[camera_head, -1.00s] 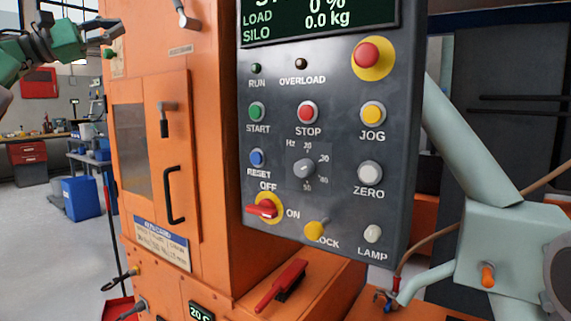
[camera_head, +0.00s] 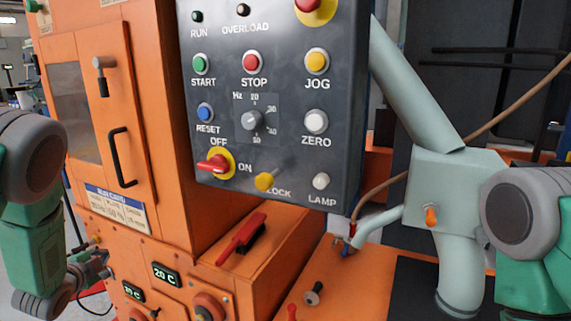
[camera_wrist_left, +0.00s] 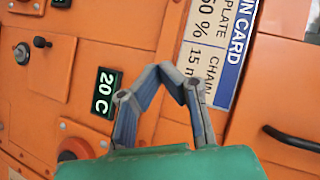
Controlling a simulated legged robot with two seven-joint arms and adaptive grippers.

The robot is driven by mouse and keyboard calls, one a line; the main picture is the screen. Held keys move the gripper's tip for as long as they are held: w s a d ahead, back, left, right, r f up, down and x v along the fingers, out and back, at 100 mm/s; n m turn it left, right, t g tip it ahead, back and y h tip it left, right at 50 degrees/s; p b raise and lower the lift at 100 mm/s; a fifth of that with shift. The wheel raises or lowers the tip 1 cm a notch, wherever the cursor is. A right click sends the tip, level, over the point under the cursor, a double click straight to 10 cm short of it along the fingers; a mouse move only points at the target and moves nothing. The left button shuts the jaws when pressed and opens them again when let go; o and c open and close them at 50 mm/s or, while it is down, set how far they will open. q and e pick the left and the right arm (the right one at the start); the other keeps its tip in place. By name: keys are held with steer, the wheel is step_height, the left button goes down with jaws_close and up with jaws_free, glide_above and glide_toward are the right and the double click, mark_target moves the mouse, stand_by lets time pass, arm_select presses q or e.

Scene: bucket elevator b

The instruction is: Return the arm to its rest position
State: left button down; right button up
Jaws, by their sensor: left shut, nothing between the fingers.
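My left arm hangs at the left edge of the head view, with its green forearm pointing down. My left gripper (camera_head: 92,268) is low, in front of the orange machine's (camera_head: 215,140) lower left side. In the left wrist view the fingers of my left gripper (camera_wrist_left: 160,72) meet at the tips with nothing between them. Behind them are orange panels, a "20 C" display (camera_wrist_left: 105,93) and a white-and-blue card (camera_wrist_left: 222,50). My right arm shows at the right edge of the head view, but its gripper is out of the picture.
The grey control panel (camera_head: 280,95) fills the upper middle, with its red OFF/ON switch (camera_head: 213,165). A red-handled lever (camera_head: 240,238) lies on the orange ledge below. A black door handle (camera_head: 120,158) sticks out at left. A pale green pipe and box (camera_head: 455,185) stand at right.

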arm_select(q)
steer(key=s+d+f+n+g+h, duration=0.1)
steer(key=s+d+f+n+g, duration=0.3)
steer(key=s+f, duration=0.45)
steer(key=s+d+f+n+g, duration=0.3)
steer(key=s+d+f, duration=0.2)
steer(key=s+f, duration=0.4)
steer(key=s+d+n+g, duration=0.1)
steer(key=s+d, duration=0.3)
steer(key=s, duration=0.4)
steer(key=s+d+f+n+g+h, duration=0.1)
steer(key=s+d+n+g, duration=0.1)
steer(key=s, duration=0.6)
steer(key=s+d+f+n+g, duration=0.1)
steer(key=s+d+n+g, duration=0.1)
steer(key=s+d, duration=0.3)
steer(key=s+g, duration=0.1)
steer(key=s, duration=0.2)
steer(key=shift+d+h, duration=0.3)
steer(key=shift+d, duration=0.05)
arm_select(e)
steer(key=shift+a+r, duration=0.15)
steer(key=shift+a, duration=0.3)
arm_select(q)
steer(key=shift+a, duration=0.3)
arm_select(e)
steer(key=shift+a+r, duration=0.1)
steer(key=shift+a, duration=0.2)
